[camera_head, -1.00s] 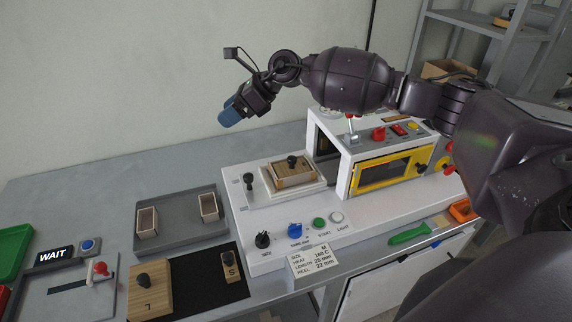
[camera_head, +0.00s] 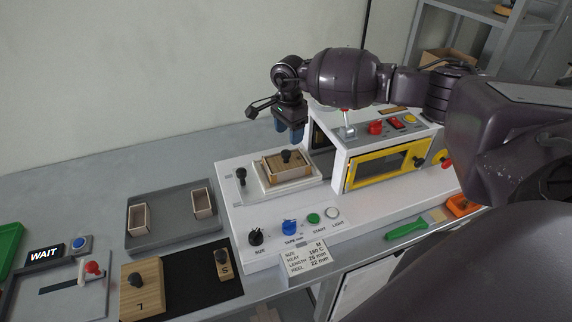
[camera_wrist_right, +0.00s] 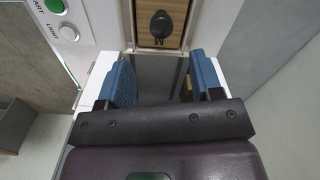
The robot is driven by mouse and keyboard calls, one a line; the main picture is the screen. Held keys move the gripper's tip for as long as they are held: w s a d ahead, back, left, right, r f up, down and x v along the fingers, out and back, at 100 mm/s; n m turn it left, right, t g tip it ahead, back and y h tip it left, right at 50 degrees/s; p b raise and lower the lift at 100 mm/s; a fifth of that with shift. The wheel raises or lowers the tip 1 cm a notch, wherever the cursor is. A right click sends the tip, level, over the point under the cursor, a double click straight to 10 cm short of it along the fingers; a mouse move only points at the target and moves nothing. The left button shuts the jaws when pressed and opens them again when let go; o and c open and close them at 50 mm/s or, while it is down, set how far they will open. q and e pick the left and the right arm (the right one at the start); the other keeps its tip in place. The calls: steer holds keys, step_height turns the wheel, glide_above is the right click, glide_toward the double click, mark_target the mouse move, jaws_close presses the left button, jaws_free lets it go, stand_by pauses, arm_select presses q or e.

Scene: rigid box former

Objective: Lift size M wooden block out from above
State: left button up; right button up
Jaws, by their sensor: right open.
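The size M wooden block (camera_head: 271,167) sits in the white holder (camera_head: 262,186) on the white machine, with a dark knob (camera_head: 287,156) on its top. In the right wrist view the knob (camera_wrist_right: 161,25) and the wooden top (camera_wrist_right: 146,38) show at the upper middle, beyond the fingertips. My right gripper (camera_head: 290,140) is open and empty, with blue fingers pointing down above the block's far side; it also shows in the right wrist view (camera_wrist_right: 163,72). The fingers are apart from the knob. My left gripper is not in view.
The yellow-framed press housing (camera_head: 352,178) stands just right of the block. A black lever knob (camera_head: 241,174) is at its left. A grey tray (camera_head: 165,241) with two small wooden frames and the L block (camera_head: 143,284) and S block (camera_head: 224,268) lie further left.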

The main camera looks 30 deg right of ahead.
mark_target(287, 150)
steer(key=shift+w+a+f+p, duration=0.15)
steer(key=shift+f+p, duration=0.1)
steer(key=shift+f, duration=1.5)
steer(key=shift+a+f+p, duration=0.1)
steer(key=shift+f+p, duration=0.15)
steer(key=shift+f, duration=1.5)
jaws_close()
